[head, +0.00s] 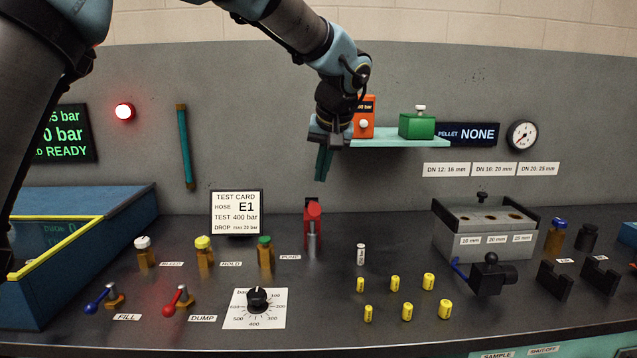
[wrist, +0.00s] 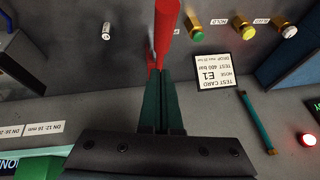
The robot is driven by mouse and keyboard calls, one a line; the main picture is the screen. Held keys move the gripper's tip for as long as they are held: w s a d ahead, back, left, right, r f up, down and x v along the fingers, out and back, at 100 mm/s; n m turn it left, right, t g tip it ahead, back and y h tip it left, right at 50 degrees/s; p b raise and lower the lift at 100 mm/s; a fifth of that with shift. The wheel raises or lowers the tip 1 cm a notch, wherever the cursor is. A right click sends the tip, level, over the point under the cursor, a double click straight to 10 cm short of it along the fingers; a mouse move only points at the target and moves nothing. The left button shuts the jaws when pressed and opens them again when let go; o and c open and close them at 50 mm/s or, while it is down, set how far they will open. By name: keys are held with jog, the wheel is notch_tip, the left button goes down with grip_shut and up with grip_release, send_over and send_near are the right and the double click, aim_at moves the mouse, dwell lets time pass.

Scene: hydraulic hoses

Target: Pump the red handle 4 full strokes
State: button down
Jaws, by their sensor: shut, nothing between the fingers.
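The red pump handle (head: 313,212) stands upright on a grey metal post at the middle of the bench, behind the PUMP label (head: 290,257). In the wrist view the red handle (wrist: 165,25) runs from the top edge down to the fingertips. My gripper (head: 323,178) points down above the handle, with a small gap to its top in the head view. Its green fingers (wrist: 159,85) are together and hold nothing. In the wrist view the fingers overlap the lower part of the handle; I cannot tell whether they touch it.
A test card (head: 237,213) stands left of the handle. Capped brass valves (head: 265,253) are in front of it. A dial (head: 257,299) and several yellow pellets (head: 407,311) lie nearer. A shelf (head: 400,141) with orange and green boxes is right of my gripper.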

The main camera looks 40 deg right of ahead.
jog(key=shift+s+a+f+p, duration=0.15)
jog(key=shift+a+f, duration=0.1)
jog(key=shift+f, duration=0.35)
jog(key=shift+s+a+f+p, duration=0.15)
jog(key=shift+a+f, duration=0.1)
jog(key=shift+f, duration=0.35)
jog(key=shift+a+f+p, duration=0.15)
jog(key=shift+a+f, duration=0.1)
jog(key=shift+f, duration=0.35)
jog(key=shift+f, duration=0.1)
